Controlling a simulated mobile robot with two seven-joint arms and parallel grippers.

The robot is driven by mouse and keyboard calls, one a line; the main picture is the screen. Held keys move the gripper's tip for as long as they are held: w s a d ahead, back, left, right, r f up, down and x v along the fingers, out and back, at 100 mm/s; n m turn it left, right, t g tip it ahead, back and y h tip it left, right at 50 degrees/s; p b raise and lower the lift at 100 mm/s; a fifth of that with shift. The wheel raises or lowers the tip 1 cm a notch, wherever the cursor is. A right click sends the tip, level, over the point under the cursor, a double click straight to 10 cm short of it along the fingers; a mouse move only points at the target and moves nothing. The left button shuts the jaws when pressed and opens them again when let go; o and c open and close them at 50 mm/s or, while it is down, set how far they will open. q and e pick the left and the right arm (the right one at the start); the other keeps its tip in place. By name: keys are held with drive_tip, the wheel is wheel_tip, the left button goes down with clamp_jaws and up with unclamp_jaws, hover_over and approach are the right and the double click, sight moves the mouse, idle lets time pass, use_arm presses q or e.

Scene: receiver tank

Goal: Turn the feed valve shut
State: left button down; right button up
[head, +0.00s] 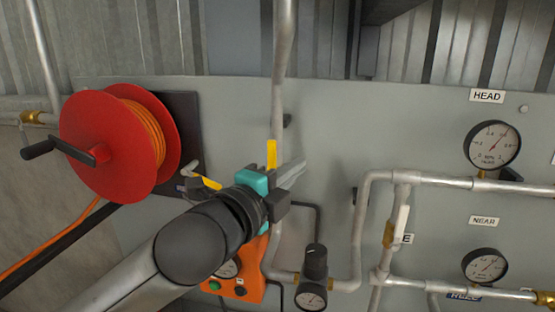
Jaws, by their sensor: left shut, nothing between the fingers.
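A yellow lever (271,153) stands upright on the vertical pipe, just behind and left of my left gripper's fingers. A second yellow handle (211,184) lies tilted on a small fitting near the hose reel. No readable label marks either as the feed valve, and my arm hides part of this area. My left gripper (298,170) is shut and empty, its fingers pointing right and slightly up in front of the grey panel. I cannot tell whether it touches the upright lever. My right gripper is out of view.
A red hose reel (112,145) with a black crank stands at left. An orange box (248,268) is partly behind my arm. Panel centre is bare.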

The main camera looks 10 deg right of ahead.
use_arm(q)
drive_tip(key=w+a, duration=0.1)
drive_tip(key=w+a+p, duration=0.1)
drive_tip(key=w, duration=0.1)
drive_tip(key=shift+w, duration=0.1)
